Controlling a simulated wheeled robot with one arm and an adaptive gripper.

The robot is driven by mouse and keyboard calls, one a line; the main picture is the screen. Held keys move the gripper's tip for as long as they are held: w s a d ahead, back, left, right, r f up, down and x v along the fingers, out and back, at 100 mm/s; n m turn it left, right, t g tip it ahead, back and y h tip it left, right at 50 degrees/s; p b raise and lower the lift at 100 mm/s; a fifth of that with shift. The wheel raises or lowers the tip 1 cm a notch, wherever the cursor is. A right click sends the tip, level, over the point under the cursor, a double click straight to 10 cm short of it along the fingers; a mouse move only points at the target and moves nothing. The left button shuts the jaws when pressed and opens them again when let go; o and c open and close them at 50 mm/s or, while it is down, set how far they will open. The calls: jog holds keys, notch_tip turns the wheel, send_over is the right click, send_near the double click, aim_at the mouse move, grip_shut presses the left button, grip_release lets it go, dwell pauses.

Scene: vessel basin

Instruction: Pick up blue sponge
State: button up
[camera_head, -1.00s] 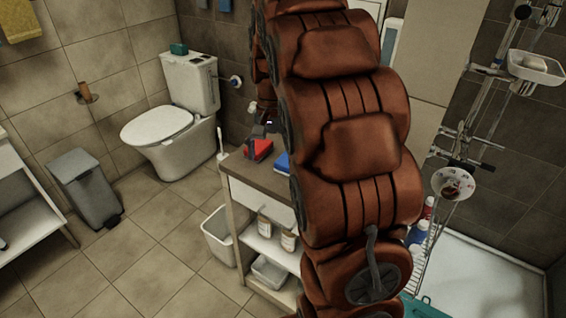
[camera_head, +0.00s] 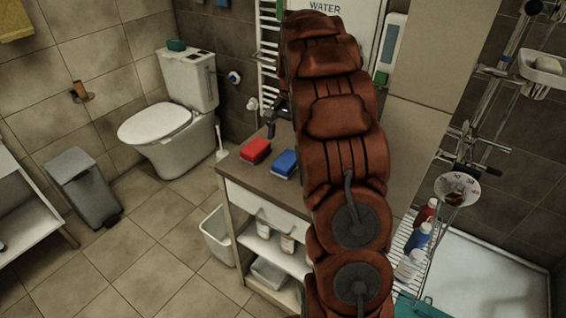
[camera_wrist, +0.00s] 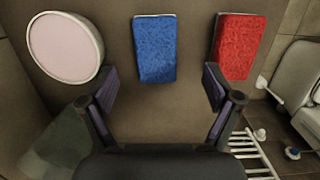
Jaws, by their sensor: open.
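The blue sponge (camera_head: 284,164) lies on the brown top of a small cabinet (camera_head: 262,188) in the head view, just left of my arm. In the wrist view the blue sponge (camera_wrist: 155,48) is upper centre, beyond the fingertips and between their lines. My gripper (camera_wrist: 160,85) is open and empty, its two fingers spread wide. In the head view my gripper (camera_head: 274,122) shows only partly, above the cabinet's far side and behind the sponges. A red sponge (camera_head: 256,151) lies left of the blue one; in the wrist view the red sponge (camera_wrist: 236,46) is near the right fingertip.
A round pale object with a light rim (camera_wrist: 66,47) is on the left in the wrist view. A towel rail (camera_head: 268,50) stands on the wall behind the cabinet. A toilet (camera_head: 170,125) is to the left, and a wire rack with bottles (camera_head: 418,238) to the right.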

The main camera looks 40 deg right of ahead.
aim_at(287, 159)
jog(key=shift+s+a+f, duration=0.1)
jog(key=shift+s+f, duration=0.05)
jog(key=shift+f, duration=0.15)
jog(key=shift+a+f, duration=0.1)
jog(key=shift+f, duration=0.6)
jog(key=f, duration=0.1)
jog(key=f+p, duration=0.1)
jog(key=f, duration=0.1)
jog(key=f+p, duration=0.1)
jog(key=f, duration=0.1)
jog(key=shift+d, duration=0.35)
jog(key=shift+a+f, duration=0.15)
jog(key=shift+f, duration=0.3)
jog(key=shift+a+r, duration=0.1)
jog(key=shift+s+r, duration=0.1)
jog(key=shift+s, duration=0.1)
jog(key=shift+c, duration=1.2)
jog(key=shift+w, duration=0.1)
jog(key=c, duration=0.6)
